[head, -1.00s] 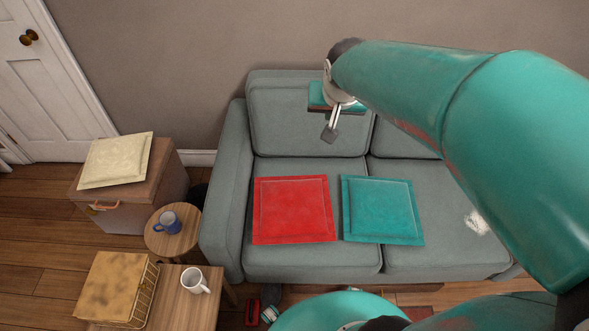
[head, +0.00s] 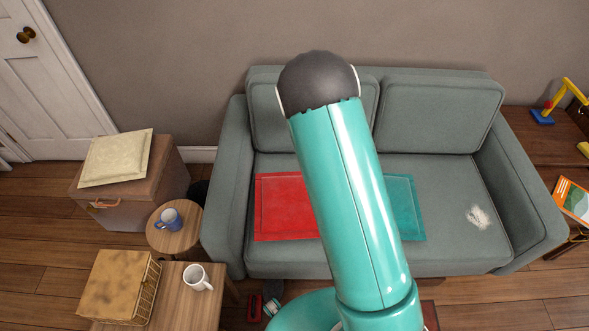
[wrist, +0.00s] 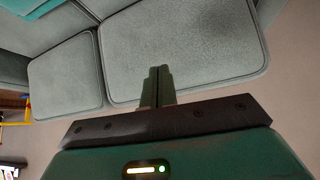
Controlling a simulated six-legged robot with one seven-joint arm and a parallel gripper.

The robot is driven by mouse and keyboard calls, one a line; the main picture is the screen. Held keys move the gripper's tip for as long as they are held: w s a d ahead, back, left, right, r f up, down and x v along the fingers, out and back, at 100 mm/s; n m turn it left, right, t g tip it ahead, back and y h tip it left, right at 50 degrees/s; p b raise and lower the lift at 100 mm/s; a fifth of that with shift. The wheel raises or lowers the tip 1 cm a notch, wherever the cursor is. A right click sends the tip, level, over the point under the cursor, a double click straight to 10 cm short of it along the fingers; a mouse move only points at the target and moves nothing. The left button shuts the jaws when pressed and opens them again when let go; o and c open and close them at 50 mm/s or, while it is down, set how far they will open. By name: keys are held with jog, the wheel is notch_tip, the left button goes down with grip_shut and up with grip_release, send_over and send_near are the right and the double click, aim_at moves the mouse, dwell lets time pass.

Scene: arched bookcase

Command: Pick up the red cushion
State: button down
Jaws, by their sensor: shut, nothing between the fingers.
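The red cushion (head: 283,207) lies flat on the left seat of the grey sofa, its right part hidden behind my arm in the head view. A teal cushion (head: 405,207) lies to its right, partly hidden too. A teal corner also shows in the wrist view (wrist: 28,8), at the top left. My gripper (wrist: 158,72) is shut and empty in the wrist view, in front of the sofa's back cushions. It is hidden in the head view. The red cushion does not show in the wrist view.
The grey sofa (head: 520,205) stands against the wall. To its left are a brown box with a cream cushion (head: 116,158), a stool with a blue mug (head: 168,219), and a table with a white mug (head: 196,278) and a basket (head: 120,288). A side table (head: 545,150) stands right.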

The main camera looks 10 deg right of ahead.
jog(key=w+a+f, duration=0.1)
jog(key=f, duration=0.7)
jog(key=w+a+f+n, duration=0.1)
jog(key=f, duration=0.8)
jog(key=w+a+f+n+y, duration=0.1)
jog(key=a+f, duration=0.1)
jog(key=f, duration=0.7)
jog(key=shift+a+f+t, duration=0.1)
jog(key=shift+f+t, duration=0.05)
jog(key=shift+t, duration=0.15)
jog(key=x, duration=0.7)
jog(key=shift+w+f, duration=0.1)
jog(key=shift+f, duration=0.1)
jog(key=shift+w+f, duration=0.3)
jog(key=shift+f, duration=0.2)
jog(key=shift+w+d+f, duration=0.25)
jog(key=shift+w+f, duration=0.15)
jog(key=shift+s+a, duration=0.35)
jog(key=shift+s, duration=0.55)
jog(key=shift+s+a, duration=0.15)
jog(key=shift+s, duration=0.9)
